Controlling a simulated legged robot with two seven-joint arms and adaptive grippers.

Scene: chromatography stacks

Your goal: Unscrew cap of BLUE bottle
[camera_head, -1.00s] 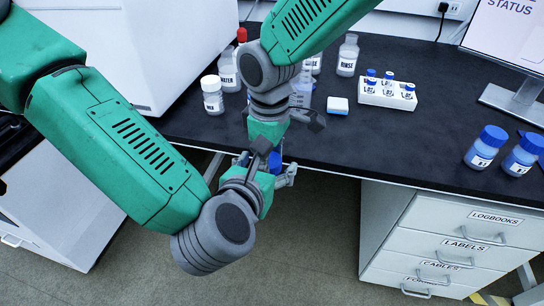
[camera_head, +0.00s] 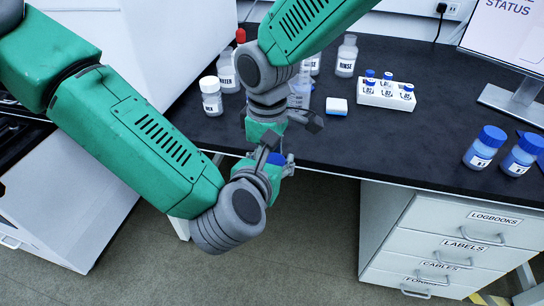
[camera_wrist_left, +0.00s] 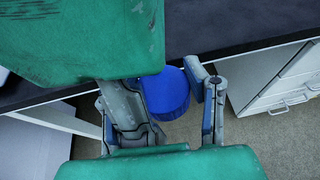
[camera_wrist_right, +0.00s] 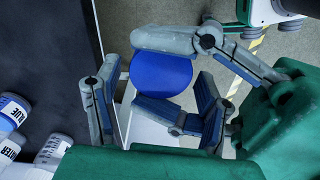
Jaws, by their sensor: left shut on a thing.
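A blue round-topped piece, the blue bottle with its cap (camera_wrist_right: 160,75), is between my two grippers in the right wrist view. It also shows in the left wrist view (camera_wrist_left: 166,95) and as a small blue patch in the head view. My left gripper (camera_head: 277,160) is shut on it, just past the table's front edge. My right gripper (camera_wrist_right: 152,106) comes from above. Its fingers stand open on either side of the blue piece, apparently apart from it. The bottle's label and lower body are hidden.
Behind the grippers stand a white bottle (camera_head: 211,97), a water bottle (camera_head: 228,73) and a rinse bottle (camera_head: 346,56). A white rack (camera_head: 388,94) holds small blue-capped vials. Two blue bottles (camera_head: 485,147) (camera_head: 522,153) stand at right. A drawer cabinet (camera_head: 440,235) is below.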

